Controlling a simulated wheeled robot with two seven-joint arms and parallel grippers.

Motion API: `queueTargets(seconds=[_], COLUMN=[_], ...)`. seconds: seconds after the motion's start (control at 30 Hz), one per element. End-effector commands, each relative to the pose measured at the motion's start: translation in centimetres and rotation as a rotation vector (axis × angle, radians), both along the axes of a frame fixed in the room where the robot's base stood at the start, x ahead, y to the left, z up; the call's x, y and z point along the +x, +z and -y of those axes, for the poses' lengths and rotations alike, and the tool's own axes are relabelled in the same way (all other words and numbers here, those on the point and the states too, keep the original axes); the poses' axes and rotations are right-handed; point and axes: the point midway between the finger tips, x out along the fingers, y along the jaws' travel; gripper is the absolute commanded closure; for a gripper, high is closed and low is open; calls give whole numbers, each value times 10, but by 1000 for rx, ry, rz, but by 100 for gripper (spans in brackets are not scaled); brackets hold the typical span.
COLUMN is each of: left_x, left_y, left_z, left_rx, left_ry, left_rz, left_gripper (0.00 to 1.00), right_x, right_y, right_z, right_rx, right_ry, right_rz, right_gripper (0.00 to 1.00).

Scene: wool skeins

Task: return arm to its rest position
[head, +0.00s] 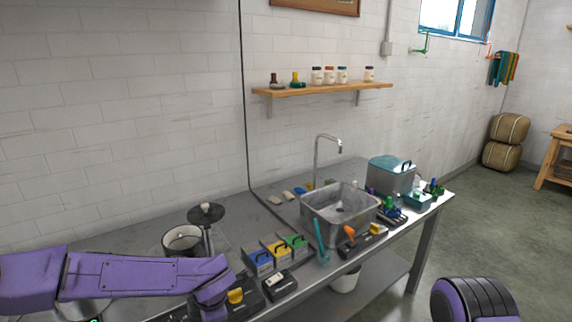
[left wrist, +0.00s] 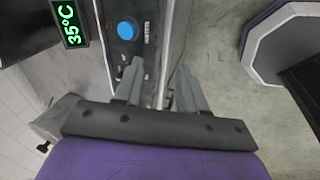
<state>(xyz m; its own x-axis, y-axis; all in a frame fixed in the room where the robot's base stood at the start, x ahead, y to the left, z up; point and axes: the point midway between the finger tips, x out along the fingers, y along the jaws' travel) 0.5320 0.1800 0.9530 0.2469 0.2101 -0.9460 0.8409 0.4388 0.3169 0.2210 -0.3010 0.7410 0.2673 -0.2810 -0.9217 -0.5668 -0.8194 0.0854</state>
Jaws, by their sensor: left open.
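My left arm, purple, comes in from the left of the head view and ends in a bent wrist above the near edge of the workbench (head: 235,210). Its fingers cannot be made out there. In the left wrist view my left gripper (left wrist: 158,68) is open, with nothing between its two grey fingers but the edge of a surface and grey floor beyond. A panel with a blue button (left wrist: 127,29) and a green 35°C display (left wrist: 70,25) lie just past the left finger. My right gripper is not in view; a purple and black part of mine shows at the lower right of the head view.
A shelf (head: 325,89) holds jars. A bucket (head: 345,282) is below. Floor (head: 480,220) right of the bench is clear.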

Motion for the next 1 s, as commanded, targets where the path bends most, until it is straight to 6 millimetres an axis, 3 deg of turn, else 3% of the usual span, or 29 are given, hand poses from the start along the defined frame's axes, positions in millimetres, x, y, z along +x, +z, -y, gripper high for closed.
queueTargets(seconds=[0.17, 0.27, 0.37, 0.5, 0.6, 0.7, 0.83, 1.0], left_x=[-26, -56, -106, -205, -264, -298, -313, -312], left_y=[-69, -116, -170, -232, -252, -260, -268, -266], left_z=[-13, -21, -32, -60, -88, -113, -122, -122], left_rx=[198, 299, 378, 412, 413, 429, 439, 438], left_ry=[-226, -416, -670, -1068, -1263, -1349, -1382, -1378], left_rz=[63, 73, 45, -82, -198, -298, -347, -346], left_gripper=[60, 60, 60, 60, 60, 60, 60, 60], right_x=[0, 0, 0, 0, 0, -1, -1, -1], right_y=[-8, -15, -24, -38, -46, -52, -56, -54], right_z=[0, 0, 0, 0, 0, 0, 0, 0], right_rx=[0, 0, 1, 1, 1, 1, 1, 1], right_ry=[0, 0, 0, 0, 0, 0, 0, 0], right_rz=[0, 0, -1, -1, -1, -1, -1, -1], right_gripper=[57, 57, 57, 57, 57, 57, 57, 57])
